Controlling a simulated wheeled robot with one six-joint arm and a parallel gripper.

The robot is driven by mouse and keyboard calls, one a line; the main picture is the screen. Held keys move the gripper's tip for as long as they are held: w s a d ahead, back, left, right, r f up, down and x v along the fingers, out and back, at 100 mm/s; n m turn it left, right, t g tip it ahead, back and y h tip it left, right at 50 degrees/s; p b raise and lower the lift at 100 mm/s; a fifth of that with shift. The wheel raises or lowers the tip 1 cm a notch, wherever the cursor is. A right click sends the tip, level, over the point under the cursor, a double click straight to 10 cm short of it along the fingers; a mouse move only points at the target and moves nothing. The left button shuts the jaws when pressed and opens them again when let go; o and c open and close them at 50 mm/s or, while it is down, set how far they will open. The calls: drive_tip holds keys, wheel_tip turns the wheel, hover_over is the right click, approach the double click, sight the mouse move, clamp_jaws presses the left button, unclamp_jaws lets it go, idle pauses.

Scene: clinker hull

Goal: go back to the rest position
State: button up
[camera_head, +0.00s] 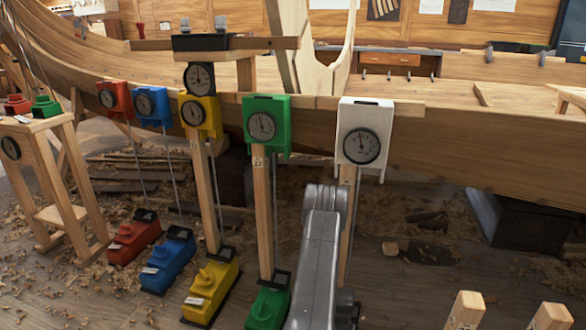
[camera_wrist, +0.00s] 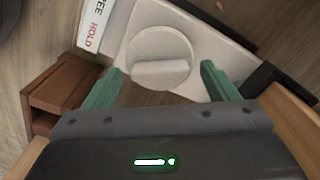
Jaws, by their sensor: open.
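A white round knob (camera_wrist: 158,58) with a raised grip bar sits on a white base (camera_wrist: 205,25), just ahead of the fingertips. One finger is to each side of the knob in the picture; I cannot tell how far above it they are. A label reading "FREE HOLD" (camera_wrist: 97,22) is left of the knob. In the head view my grey arm reaches down in the lower middle and hides my gripper and the white base.
Dial gauges in white (camera_head: 378,118), green (camera_head: 266,128), yellow (camera_head: 203,112), blue (camera_head: 150,108) and red (camera_head: 114,100) hang along the wooden hull (camera_head: 450,150). Coloured bases stand on the floor left of my arm.

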wheel_tip(320, 180, up, 14)
drive_tip(key=p, duration=0.5)
wheel_tip(320, 180, down, 14)
drive_tip(key=b, duration=0.5)
drive_tip(key=shift+r+n+p, duration=0.1)
drive_tip(key=shift+n+p, duration=0.3)
drive_tip(key=shift+n, duration=0.2)
drive_tip(key=n+p, duration=0.1)
drive_tip(key=n, duration=0.2)
drive_tip(key=n+p, duration=0.2)
drive_tip(key=n, duration=0.2)
drive_tip(key=shift+n+p, duration=0.4)
wheel_tip(320, 180, up, 11)
drive_tip(key=p, duration=0.3)
drive_tip(key=shift+a+r, duration=0.1)
drive_tip(key=shift+r, duration=0.05)
